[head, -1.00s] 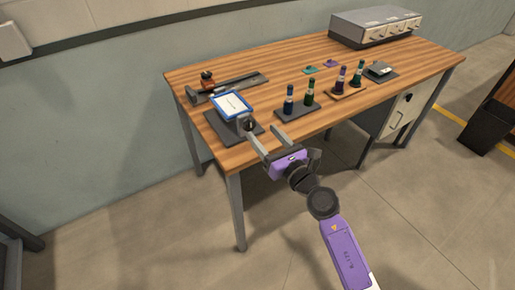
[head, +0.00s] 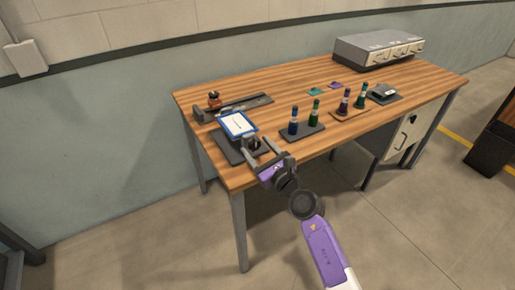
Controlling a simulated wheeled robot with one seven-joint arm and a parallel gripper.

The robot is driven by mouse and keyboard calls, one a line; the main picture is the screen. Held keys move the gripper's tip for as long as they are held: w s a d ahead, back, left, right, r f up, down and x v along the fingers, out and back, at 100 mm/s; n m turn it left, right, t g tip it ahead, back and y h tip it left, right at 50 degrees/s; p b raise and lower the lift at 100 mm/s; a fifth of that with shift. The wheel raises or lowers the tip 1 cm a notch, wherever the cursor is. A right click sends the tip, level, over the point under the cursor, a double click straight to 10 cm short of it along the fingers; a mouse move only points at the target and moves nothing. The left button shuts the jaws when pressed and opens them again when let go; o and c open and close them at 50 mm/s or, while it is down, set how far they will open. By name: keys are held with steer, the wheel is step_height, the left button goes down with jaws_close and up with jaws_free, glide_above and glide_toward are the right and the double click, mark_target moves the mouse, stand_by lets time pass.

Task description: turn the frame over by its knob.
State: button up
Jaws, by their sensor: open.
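The frame (head: 238,124) has a blue border around a white face and is tilted on a dark grey base (head: 228,148) at the table's left front. Its dark round knob (head: 254,143) is at the near right side of the frame. My gripper (head: 261,145) is open, its two grey fingers pointing toward the knob from the table's front edge. In the picture the knob appears between the fingertips, nearer the left one. I cannot tell whether either finger touches it.
Behind the frame lies a grey rail (head: 240,107) with an orange-brown piece (head: 214,99).

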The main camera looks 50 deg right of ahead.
steer(key=shift+w, duration=0.1)
jaws_close()
steer(key=shift+m+p, duration=0.3)
steer(key=m+p, duration=0.2)
steer(key=shift+r+m, duration=0.15)
steer(key=shift+m, duration=0.25)
steer(key=m+p, duration=0.3)
steer(key=m, duration=0.2)
steer(key=shift+m, duration=0.3)
steer(key=m+p, duration=0.2)
steer(key=m, duration=0.2)
steer(key=shift+d, duration=0.1)
steer(key=shift+f+m+p, duration=0.2)
steer(key=shift+m+p, duration=0.6)
steer(key=shift+m, duration=1.6)
